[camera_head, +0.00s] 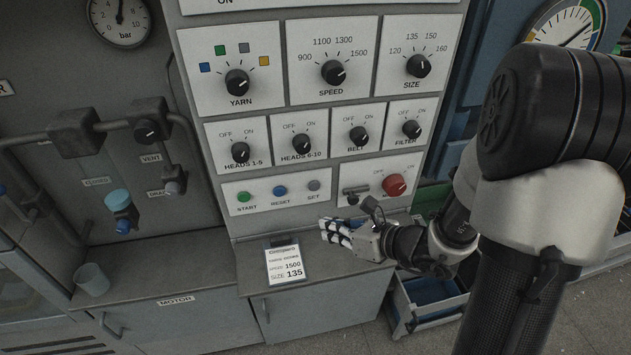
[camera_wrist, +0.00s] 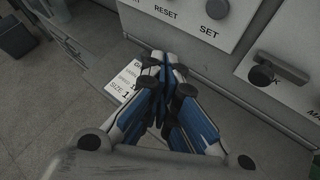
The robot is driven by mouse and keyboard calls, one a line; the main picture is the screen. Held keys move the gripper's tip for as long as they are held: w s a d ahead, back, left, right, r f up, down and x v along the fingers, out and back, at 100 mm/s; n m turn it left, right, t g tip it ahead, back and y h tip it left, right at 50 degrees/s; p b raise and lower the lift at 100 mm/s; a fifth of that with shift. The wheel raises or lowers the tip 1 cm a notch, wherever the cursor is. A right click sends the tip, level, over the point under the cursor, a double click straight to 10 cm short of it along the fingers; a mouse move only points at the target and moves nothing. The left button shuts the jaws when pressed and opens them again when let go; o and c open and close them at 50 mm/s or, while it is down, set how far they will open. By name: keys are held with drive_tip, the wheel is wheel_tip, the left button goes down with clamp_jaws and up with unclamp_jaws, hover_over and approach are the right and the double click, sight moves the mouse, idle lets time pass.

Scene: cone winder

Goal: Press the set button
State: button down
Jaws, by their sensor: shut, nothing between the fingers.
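The set button (camera_head: 314,185) is a grey round knob at the right end of the row with the green start button (camera_head: 243,197) and the blue reset button (camera_head: 279,191). In the wrist view the set button (camera_wrist: 217,9) shows near the top, above its SET label. My gripper (camera_head: 324,229) is shut and empty, just below the button panel and apart from it. In the wrist view my gripper's fingertips (camera_wrist: 164,58) are together, lower and to the left of the set button.
A lever (camera_head: 355,190) and a red knob (camera_head: 394,184) are right of the set button. A card (camera_head: 284,264) lies on the ledge below, left of my gripper. A cup (camera_head: 91,279) stands at the left. Rows of dials, such as the speed dial (camera_head: 333,72), are above.

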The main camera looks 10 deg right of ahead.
sight(314, 186)
drive_tip(key=shift+w, duration=0.15)
drive_tip(key=w+p, duration=0.1)
drive_tip(key=w, duration=0.7)
drive_tip(key=shift+w, duration=0.25)
drive_tip(key=shift+w, duration=0.1)
idle(1.4)
drive_tip(key=shift+w+a, duration=0.1)
drive_tip(key=shift+w, duration=0.2)
drive_tip(key=shift+w, duration=0.45)
idle(0.6)
drive_tip(key=shift+s, duration=0.85)
drive_tip(key=shift+s, duration=0.1)
